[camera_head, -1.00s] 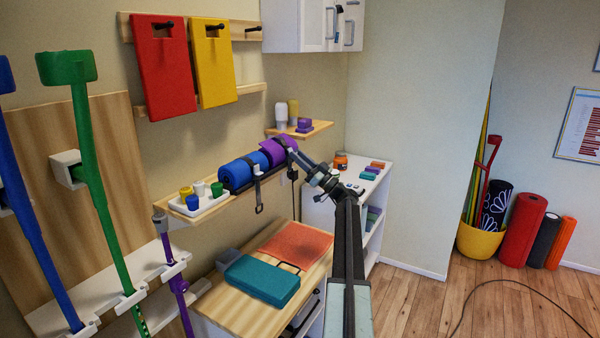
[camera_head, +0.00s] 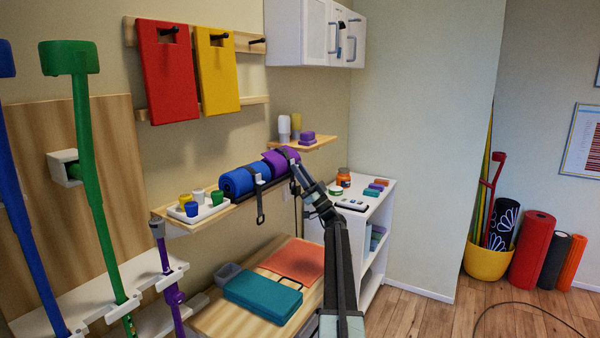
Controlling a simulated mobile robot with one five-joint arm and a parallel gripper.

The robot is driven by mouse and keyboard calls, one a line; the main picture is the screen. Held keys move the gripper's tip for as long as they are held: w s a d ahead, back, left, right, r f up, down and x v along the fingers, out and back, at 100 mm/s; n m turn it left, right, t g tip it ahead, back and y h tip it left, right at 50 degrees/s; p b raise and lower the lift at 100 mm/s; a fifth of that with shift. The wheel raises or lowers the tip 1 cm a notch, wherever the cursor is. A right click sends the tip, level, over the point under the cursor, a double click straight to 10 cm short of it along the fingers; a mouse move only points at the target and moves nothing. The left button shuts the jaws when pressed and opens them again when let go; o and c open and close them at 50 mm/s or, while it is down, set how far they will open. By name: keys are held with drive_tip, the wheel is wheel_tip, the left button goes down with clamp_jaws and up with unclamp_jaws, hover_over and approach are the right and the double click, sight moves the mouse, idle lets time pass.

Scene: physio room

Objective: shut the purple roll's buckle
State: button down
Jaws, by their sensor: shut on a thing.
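The purple roll (camera_head: 273,165) lies on the wall shelf (camera_head: 236,206), just right of a blue roll (camera_head: 237,182). My gripper (camera_head: 288,157) is at the purple roll's right side, against its dark strap. It looks shut on the purple roll's buckle, but the buckle is too small and too covered by the gripper to make out.
A white tray (camera_head: 212,211) with several small cups stands left of the rolls. A small shelf (camera_head: 318,143) with bottles and purple blocks is behind. A white shelf unit (camera_head: 375,211) stands close to the right of my arm. Below is a wooden cabinet top (camera_head: 225,318).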

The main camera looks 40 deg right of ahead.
drive_tip(key=c, duration=1.2)
unclamp_jaws()
drive_tip(key=shift+f, duration=0.1)
drive_tip(key=b+v, duration=0.6)
drive_tip(key=v, duration=0.1)
drive_tip(key=shift+s+f, duration=0.25)
drive_tip(key=shift+s, duration=0.05)
